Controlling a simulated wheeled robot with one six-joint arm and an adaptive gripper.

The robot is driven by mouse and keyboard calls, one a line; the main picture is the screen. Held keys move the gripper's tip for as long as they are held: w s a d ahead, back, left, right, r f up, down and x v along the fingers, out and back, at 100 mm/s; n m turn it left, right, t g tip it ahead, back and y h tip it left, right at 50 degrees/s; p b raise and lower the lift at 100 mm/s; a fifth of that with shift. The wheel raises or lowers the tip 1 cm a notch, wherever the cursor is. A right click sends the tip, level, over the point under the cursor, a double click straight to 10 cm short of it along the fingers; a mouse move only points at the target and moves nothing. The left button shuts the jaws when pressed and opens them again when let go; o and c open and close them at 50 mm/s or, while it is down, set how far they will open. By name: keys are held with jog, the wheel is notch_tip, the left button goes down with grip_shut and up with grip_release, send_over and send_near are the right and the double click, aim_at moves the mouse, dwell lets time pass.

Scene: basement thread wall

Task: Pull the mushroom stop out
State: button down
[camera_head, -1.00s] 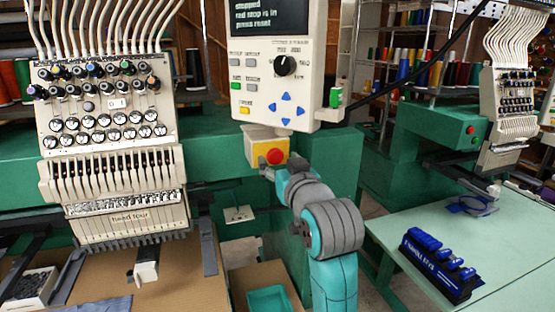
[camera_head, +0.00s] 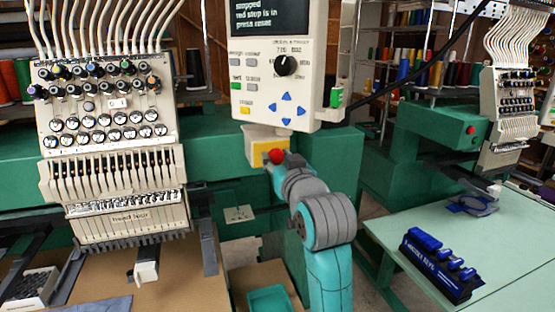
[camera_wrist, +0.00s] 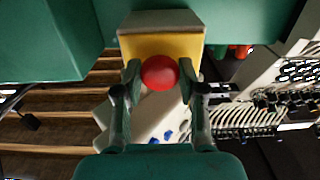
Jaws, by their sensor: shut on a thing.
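The mushroom stop is a round red button (camera_head: 276,156) on a yellow-fronted box (camera_head: 256,150) below the control panel. In the wrist view the red button (camera_wrist: 159,73) sits between the two fingers of my gripper (camera_wrist: 160,80), in front of the yellow face (camera_wrist: 150,46). My gripper (camera_head: 277,163) is shut on the button's sides in the wrist view. In the head view my wrist hides part of the box and of the button's lower edge. The button's stem is hidden.
The control panel (camera_head: 275,60) hangs just above the box; its screen mentions a stopped state and a red stop. An embroidery head (camera_head: 110,150) stands to the left. A green table (camera_head: 400,235) with a blue key holder (camera_head: 440,262) is at the right.

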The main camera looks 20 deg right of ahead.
jog(key=shift+s, duration=0.45)
jog(key=c, duration=0.7)
grip_release()
jog(key=shift+s, duration=0.1)
jog(key=s, duration=0.7)
jog(key=shift+s, duration=0.2)
